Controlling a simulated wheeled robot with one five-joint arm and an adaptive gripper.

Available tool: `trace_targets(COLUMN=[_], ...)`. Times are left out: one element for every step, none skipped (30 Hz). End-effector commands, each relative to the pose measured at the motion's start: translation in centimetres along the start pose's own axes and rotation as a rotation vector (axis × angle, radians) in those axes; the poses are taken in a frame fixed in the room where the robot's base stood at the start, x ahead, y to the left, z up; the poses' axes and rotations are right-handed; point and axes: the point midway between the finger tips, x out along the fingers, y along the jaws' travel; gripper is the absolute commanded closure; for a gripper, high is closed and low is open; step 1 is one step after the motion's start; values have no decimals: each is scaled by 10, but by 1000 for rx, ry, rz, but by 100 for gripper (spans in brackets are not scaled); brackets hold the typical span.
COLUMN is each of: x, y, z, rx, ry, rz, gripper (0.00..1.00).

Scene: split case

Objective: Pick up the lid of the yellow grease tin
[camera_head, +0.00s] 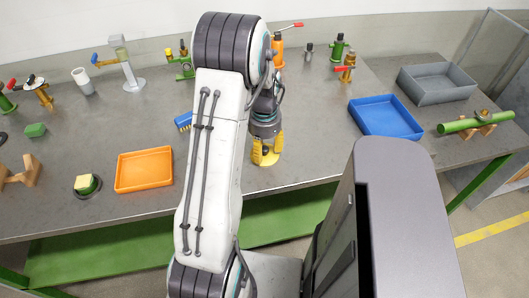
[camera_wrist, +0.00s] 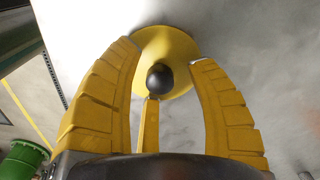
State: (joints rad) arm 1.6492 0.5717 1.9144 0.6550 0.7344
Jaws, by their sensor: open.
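The yellow lid (camera_wrist: 181,45) is a round disc with a dark ball knob (camera_wrist: 160,79) at its middle. In the wrist view it lies just beyond my gripper (camera_wrist: 162,60), with the knob between the open yellow fingers. The fingers appear apart from the knob and hold nothing. In the head view my gripper (camera_head: 265,151) points down over the front part of the bench. There I cannot separate the lid from the yellow fingers, and the tin body cannot be made out.
An orange tray (camera_head: 144,170) lies left of my arm on the grey bench (camera_head: 110,202). A blue tray (camera_head: 386,117) and a grey bin (camera_head: 437,83) are to the right. A blue brush (camera_head: 183,121) is close behind my arm. Several valves and fittings stand along the back.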

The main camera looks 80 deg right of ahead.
Motion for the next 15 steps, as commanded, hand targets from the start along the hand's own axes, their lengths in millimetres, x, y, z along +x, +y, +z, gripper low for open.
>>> trace_targets(x=[1,1,1,1,1,1,1,1,1,1,1,0,0,0,0], y=[0,0,0,0,0,0,0,0,0,0,0,0,0,0,0], z=[0,0,0,0,0,0,0,0,0,0,0,0,0,0,0], rx=[0,0,0,0,0,0,0,0,0,0,0,0,0,0,0], ry=[0,0,0,0,0,0,0,0,0,0,0,0,0,0,0], rz=[0,0,0,0,0,0,0,0,0,0,0,0,0,0,0], gripper=[48,48,48,48,48,48,46,48,52,55,57,61,64,66,70])
